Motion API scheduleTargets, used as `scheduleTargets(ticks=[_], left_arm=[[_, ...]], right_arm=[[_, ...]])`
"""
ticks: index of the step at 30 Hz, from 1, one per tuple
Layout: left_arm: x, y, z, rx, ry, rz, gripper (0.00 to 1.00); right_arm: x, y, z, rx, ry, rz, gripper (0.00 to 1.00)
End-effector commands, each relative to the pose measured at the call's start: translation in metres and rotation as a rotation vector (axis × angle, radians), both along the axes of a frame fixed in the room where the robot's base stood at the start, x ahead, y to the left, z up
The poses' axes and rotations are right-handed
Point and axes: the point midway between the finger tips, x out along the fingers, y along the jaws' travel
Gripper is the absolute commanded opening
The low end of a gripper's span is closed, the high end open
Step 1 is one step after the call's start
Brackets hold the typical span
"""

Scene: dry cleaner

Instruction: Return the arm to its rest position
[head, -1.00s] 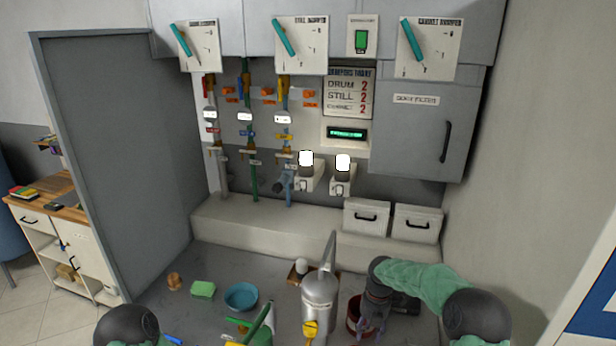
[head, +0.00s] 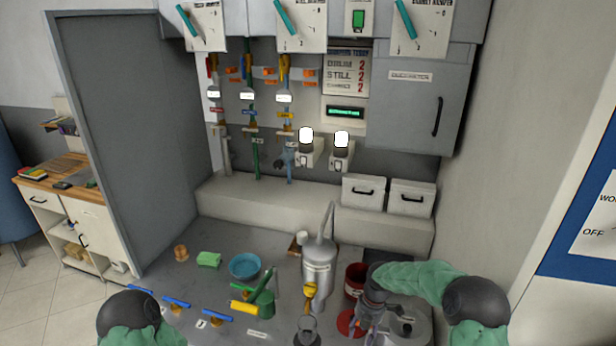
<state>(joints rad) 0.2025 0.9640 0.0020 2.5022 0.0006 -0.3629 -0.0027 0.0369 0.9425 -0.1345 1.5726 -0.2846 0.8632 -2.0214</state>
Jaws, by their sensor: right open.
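My right arm comes in from the right in a green sleeve. Its gripper (head: 362,328) is open, points down toward the bench and shows nothing between its fingers. It is just in front of a dark red pot (head: 354,284) and beside a flat red round piece (head: 346,321); I cannot tell whether it touches that piece. Only the dark elbow and green sleeve of my left arm (head: 128,315) show at the bottom left. My left gripper is out of view.
A silver canister (head: 316,270) with a tall spout stands left of the right gripper. A green can (head: 264,302), blue bowl (head: 244,266) and green sponge (head: 208,260) are farther left. A round metal lid-like object (head: 408,326) is close on the right. Two white bins (head: 362,192) stand behind.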

Motion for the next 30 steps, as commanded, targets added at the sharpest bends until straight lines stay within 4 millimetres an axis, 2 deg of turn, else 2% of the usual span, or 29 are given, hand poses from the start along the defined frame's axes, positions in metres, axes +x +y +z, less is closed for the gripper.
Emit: scheduleTargets(ticks=[1, 8, 11, 15, 21, 27, 30], left_arm=[[-0.001, 0.000, -0.005, 0.000, 0.001, 0.000, 0.40], [-0.001, 0.000, -0.023, 0.000, 0.002, -0.001, 0.40], [-0.001, 0.000, -0.035, 0.000, 0.001, 0.000, 0.40], [-0.001, 0.000, -0.053, 0.000, 0.002, -0.001, 0.40], [-0.001, 0.000, -0.078, 0.000, 0.002, -0.001, 0.40], [-0.001, 0.000, -0.101, 0.000, 0.002, -0.001, 0.40], [-0.001, 0.000, -0.110, 0.000, 0.002, -0.001, 0.40]], right_arm=[[-0.007, 0.003, -0.013, 0.006, 0.009, -0.044, 0.51], [-0.040, 0.020, -0.070, 0.039, 0.053, -0.339, 0.51], [-0.066, 0.030, -0.105, 0.056, 0.093, -0.542, 0.51], [-0.108, 0.044, -0.152, 0.076, 0.162, -0.874, 0.51], [-0.173, 0.059, -0.204, 0.083, 0.281, -1.359, 0.51], [-0.240, 0.067, -0.240, 0.063, 0.404, -1.841, 0.51], [-0.268, 0.069, -0.249, 0.048, 0.452, -2.046, 0.51]])
